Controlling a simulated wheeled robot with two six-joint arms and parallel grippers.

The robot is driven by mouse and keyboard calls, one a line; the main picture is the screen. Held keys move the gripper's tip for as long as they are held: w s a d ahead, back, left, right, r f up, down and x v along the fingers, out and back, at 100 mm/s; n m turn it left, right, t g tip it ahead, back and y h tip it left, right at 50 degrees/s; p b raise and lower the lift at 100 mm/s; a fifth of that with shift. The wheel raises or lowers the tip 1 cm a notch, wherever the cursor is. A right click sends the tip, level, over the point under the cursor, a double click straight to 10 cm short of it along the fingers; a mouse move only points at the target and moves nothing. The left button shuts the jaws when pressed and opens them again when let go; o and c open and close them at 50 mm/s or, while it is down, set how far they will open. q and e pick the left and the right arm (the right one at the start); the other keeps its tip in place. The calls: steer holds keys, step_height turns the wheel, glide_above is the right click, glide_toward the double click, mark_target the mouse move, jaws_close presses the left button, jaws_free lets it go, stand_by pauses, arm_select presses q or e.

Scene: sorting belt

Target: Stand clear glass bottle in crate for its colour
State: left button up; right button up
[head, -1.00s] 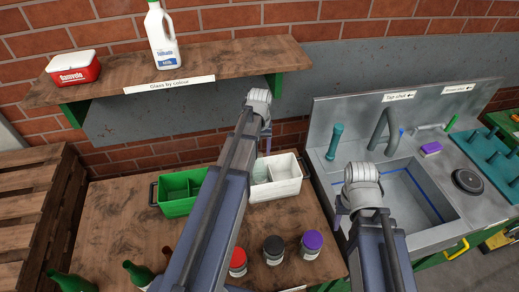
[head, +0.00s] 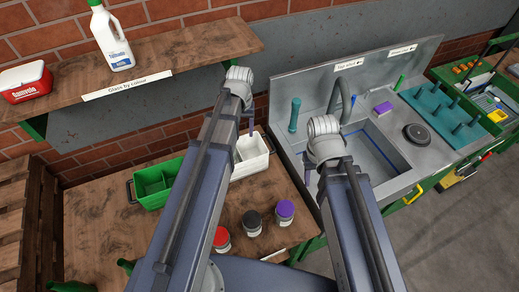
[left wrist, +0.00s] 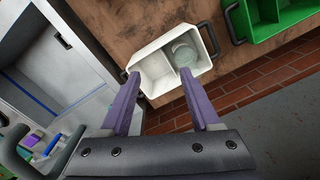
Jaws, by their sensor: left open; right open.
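The white crate (head: 262,163) stands on the wooden bench and has two compartments. In the left wrist view, the clear glass bottle (left wrist: 186,53) is in one compartment of this white crate (left wrist: 147,52), seen from above as a pale round shape and apparently upright. The other compartment looks empty. My left gripper (left wrist: 160,75) is open and empty, its purple fingers apart over the crate's near side. In the head view, my left arm hides part of the crate, and the bottle is not clear there. My right gripper (head: 308,172) is open and empty by the sink's left edge.
A green crate (head: 134,190) stands left of the white one. Jars with red (head: 221,236), black (head: 252,218) and purple (head: 285,208) lids stand at the bench front, with green bottles (head: 125,266) at front left. A shelf (head: 190,52) hangs above; the sink (head: 375,145) is right.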

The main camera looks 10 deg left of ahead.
arm_select(q)
steer(key=s+d+m, duration=0.5)
steer(key=s+d, duration=0.8)
steer(key=d, duration=0.2)
steer(key=shift+s+m+y, duration=0.2)
steer(key=shift+m+y, duration=0.2)
steer(key=shift+a, duration=0.1)
